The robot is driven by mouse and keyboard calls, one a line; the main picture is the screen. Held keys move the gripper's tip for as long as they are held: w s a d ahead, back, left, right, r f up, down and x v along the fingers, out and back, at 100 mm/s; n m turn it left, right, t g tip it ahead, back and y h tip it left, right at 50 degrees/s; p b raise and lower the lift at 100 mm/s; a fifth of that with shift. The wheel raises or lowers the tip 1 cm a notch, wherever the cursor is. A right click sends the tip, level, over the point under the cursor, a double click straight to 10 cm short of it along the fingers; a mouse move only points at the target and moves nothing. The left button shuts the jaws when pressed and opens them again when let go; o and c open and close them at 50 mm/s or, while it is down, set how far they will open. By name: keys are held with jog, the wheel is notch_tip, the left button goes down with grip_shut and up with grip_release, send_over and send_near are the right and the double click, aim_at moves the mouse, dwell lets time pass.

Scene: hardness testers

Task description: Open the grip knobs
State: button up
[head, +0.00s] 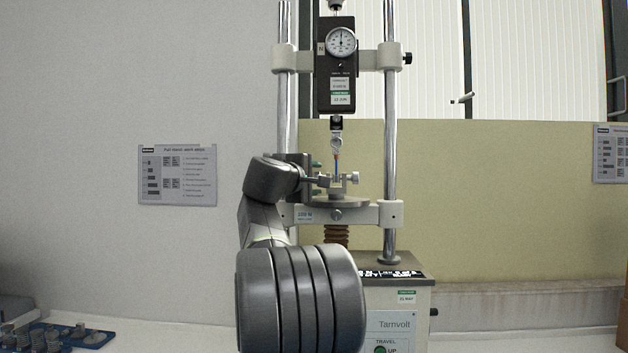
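The test stand carries a small lower grip (337,187) on a round plate (337,201). A silvery knob (354,178) sticks out on the grip's right side. Another knob (323,181) shows on its left side, close to my gripper. My gripper (315,178) is at the left knob, reaching in from the left. Its fingers are small and partly hidden by my arm, so I cannot tell whether they are open or touching the knob.
A black force gauge (337,80) hangs above between two steel columns (390,140). The tester's base box (398,300) stands below, partly behind my arm. A blue tray (65,336) with metal parts lies at the lower left. The bench on the right looks clear.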

jog(key=b+v, duration=0.1)
jog(key=v, duration=1.2)
jog(key=shift+s, duration=0.4)
jog(key=shift+a, duration=0.1)
